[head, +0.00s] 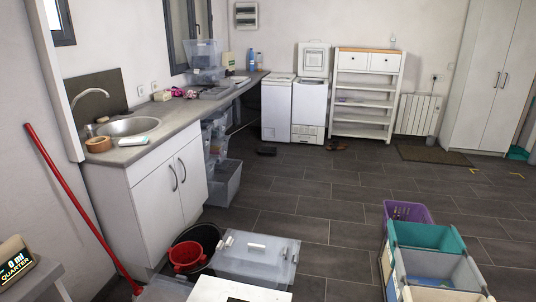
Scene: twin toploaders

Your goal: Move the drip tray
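No object in the head view is clearly recognisable as the drip tray. Neither of my grippers is in view.
A counter (165,130) with a sink (128,126) runs along the left. Clear boxes (256,258), a red bucket (186,255) and a red pole (80,205) stand front left. Bins (430,238) stand front right. A shelf (364,100) stands behind. The middle floor is clear.

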